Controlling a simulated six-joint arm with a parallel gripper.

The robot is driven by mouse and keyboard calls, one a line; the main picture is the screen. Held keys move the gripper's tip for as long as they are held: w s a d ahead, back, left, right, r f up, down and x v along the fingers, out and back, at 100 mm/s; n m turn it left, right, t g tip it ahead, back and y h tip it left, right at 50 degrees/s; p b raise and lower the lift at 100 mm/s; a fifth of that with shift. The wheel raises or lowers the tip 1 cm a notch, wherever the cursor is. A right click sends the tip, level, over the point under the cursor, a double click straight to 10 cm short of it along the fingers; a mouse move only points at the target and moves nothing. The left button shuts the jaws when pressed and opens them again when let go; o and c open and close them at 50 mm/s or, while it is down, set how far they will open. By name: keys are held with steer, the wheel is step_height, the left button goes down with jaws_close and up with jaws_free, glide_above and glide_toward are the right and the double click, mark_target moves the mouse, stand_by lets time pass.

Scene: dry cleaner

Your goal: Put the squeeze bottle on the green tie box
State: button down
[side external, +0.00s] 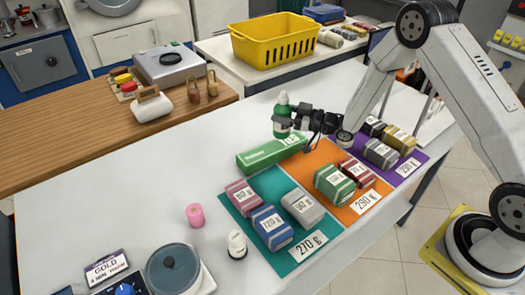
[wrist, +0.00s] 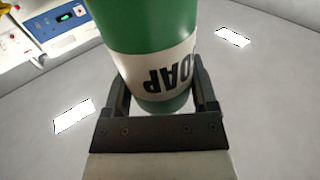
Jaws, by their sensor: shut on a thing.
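The squeeze bottle (side external: 282,116) is green with a white label band and stands upright in my gripper (side external: 293,121) in the side view. In the wrist view the bottle (wrist: 155,62) fills the middle, its label reading "SOAP" upside down, with a finger of my gripper on each side of it. The green tie box (side external: 268,156), long and flat with "TIES" on its end, lies on the pale table just below the bottle in the side view. I cannot tell the exact gap between them.
Several wrapped bundles sit on teal (side external: 256,232), orange (side external: 352,206) and purple (side external: 412,157) weight mats beside the box. A pink spool (side external: 195,215) and a white bottle (side external: 236,244) stand nearer. The table left of the box is clear. A yellow basket (side external: 273,45) is behind.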

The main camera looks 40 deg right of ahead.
steer(key=shift+w+f, duration=1.55)
steer(key=shift+f, duration=0.25)
steer(key=shift+w+f, duration=0.15)
steer(key=shift+f, duration=0.75)
steer(key=shift+w+f, duration=0.1)
steer(key=shift+f, duration=0.8)
steer(key=shift+f, duration=0.15)
jaws_free()
steer(key=v, duration=1.2)
